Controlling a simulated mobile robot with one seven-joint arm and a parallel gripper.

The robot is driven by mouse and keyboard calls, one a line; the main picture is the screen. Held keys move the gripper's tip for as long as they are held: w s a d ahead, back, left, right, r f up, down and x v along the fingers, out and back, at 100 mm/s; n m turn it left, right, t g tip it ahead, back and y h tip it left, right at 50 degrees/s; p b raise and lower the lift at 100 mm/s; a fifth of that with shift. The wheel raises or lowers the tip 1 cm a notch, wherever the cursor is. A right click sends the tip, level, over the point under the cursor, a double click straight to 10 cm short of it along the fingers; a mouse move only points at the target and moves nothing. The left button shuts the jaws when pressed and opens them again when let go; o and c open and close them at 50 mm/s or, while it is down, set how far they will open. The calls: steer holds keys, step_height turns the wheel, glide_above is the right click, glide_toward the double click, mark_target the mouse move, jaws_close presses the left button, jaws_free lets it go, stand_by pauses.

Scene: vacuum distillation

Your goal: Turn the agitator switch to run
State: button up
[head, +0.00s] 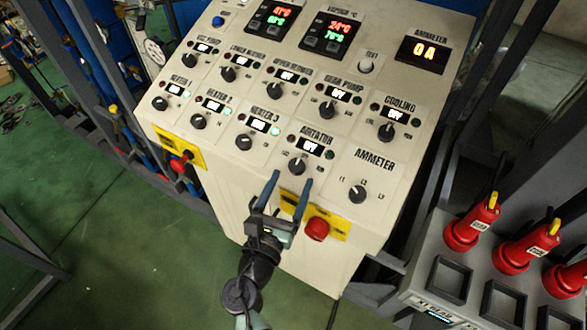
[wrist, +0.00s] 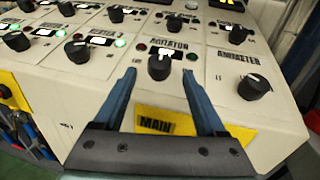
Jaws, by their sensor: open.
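The agitator switch (head: 297,166) is a black rotary knob under the "AGITATOR" label, on the bottom row of the slanted cream control panel (head: 215,160). Its small display above reads what looks like OFF. It also shows in the wrist view (wrist: 160,66), between and just beyond the fingertips. My gripper (head: 290,182) is open and empty, its two blue fingers pointing at the knob from the panel's lower edge. The wrist view shows the fingers (wrist: 160,76) apart on either side of the knob. I cannot tell whether either finger touches it.
The heater 3 knob (head: 243,142) is left of the agitator knob and the ammeter knob (head: 357,193) is right. A red emergency button (head: 317,229) on a yellow plate sits just below, near my gripper. Red-handled switches (head: 472,220) stand at the right.

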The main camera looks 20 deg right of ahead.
mark_target(297, 167)
steer(key=shift+x, duration=1.4)
steer(key=shift+c, duration=0.2)
jaws_close()
